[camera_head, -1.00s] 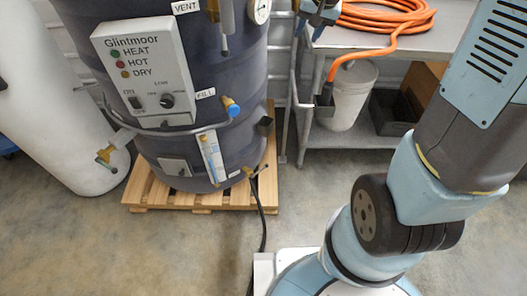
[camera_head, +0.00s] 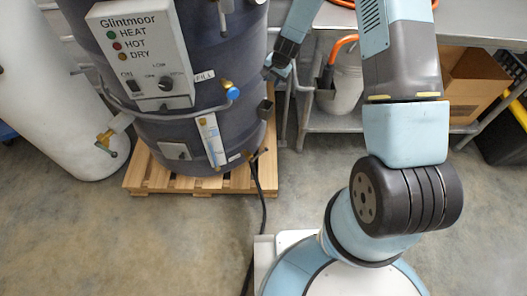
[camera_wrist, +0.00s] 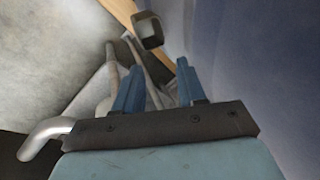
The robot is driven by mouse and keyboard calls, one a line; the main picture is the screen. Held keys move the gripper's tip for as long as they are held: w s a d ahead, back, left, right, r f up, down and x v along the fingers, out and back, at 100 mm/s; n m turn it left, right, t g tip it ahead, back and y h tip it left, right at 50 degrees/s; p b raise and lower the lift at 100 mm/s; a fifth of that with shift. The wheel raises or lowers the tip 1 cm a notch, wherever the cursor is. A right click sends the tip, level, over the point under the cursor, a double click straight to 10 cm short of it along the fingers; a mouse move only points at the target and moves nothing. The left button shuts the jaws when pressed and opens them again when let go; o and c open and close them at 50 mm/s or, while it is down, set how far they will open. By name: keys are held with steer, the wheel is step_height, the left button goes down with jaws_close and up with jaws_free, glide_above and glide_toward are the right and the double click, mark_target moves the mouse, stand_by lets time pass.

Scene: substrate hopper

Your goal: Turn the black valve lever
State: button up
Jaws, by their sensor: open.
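A black blocky piece (camera_head: 266,109), which looks like the valve lever, juts from the right side of the dark drum (camera_head: 225,120). In the wrist view the black lever (camera_wrist: 148,31) shows just beyond my fingertips, near the top. My gripper (camera_head: 276,72) is at the drum's right side, above the lever in the head view. In the wrist view my gripper (camera_wrist: 160,66) has its two blue fingers apart with nothing between them. It does not touch the lever. The lever's stem and mount are hidden or too small to make out.
The drum's curved wall (camera_wrist: 260,80) is close on the right of my fingers. A metal bench (camera_head: 460,25) with a white bucket (camera_head: 345,85) stands right. A wooden pallet (camera_head: 150,178) carries the drum. A bent metal pipe (camera_wrist: 40,138) is left of my gripper.

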step_height(320, 180, down, 15)
steer(key=s+a+m, duration=0.2)
steer(key=m+g+h, duration=0.1)
steer(key=m, duration=0.1)
glide_toward(262, 153)
steer(key=x, duration=0.8)
steer(key=shift+w+a, duration=0.1)
jaws_close()
